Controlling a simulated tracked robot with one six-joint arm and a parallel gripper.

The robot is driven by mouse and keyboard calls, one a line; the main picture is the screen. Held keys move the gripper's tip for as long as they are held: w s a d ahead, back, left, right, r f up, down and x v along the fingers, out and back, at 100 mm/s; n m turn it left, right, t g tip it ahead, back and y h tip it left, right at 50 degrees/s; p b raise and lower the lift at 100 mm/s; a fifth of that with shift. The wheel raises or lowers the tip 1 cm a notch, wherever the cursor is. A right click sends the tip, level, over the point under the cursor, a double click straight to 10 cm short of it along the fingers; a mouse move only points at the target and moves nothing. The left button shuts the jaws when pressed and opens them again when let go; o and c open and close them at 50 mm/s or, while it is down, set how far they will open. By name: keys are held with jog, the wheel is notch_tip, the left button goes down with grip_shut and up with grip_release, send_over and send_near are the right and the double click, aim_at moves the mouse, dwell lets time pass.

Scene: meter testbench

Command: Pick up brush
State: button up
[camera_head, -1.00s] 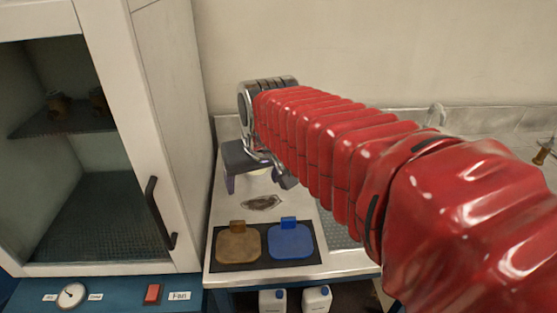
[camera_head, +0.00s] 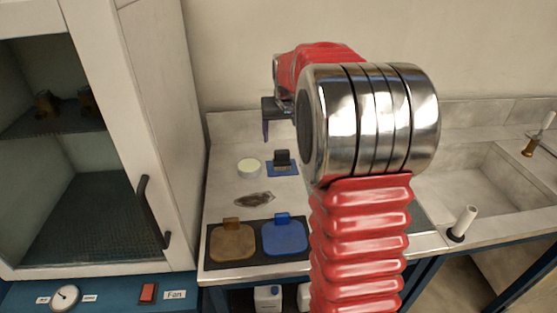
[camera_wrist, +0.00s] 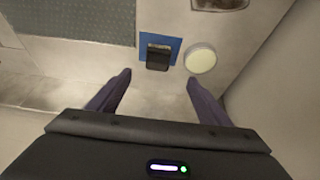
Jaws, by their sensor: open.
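A black block-like object (camera_head: 282,157) stands on a small blue mat (camera_head: 293,172) on the bench; I cannot tell for sure that it is the brush. In the wrist view the black object (camera_wrist: 158,57) shows on the blue mat (camera_wrist: 173,44), just beyond the gap between my fingertips. My gripper (camera_wrist: 159,78) is open, its two dark purple fingers apart with nothing between them. In the head view my gripper (camera_head: 270,122) is above the bench behind the mat, partly hidden by my arm.
A round pale disc (camera_head: 249,168) lies left of the mat, with a dark oval patch (camera_head: 254,199) in front. Brown (camera_head: 233,243) and blue (camera_head: 284,238) lidded items are at the front edge. A cabinet (camera_head: 165,130) stands left; a sink (camera_head: 465,185) is right.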

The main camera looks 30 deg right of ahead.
aim_at(282, 152)
jog(key=shift+w+d+f, duration=0.1)
jog(key=shift+d, duration=0.1)
jog(key=shift+f, duration=0.1)
jog(key=x, duration=0.8)
jog(key=shift+f, duration=0.15)
jog(key=shift+f, duration=0.15)
jog(key=shift+x, duration=2.55)
jog(key=shift+d, duration=0.2)
jog(key=shift+c, duration=0.2)
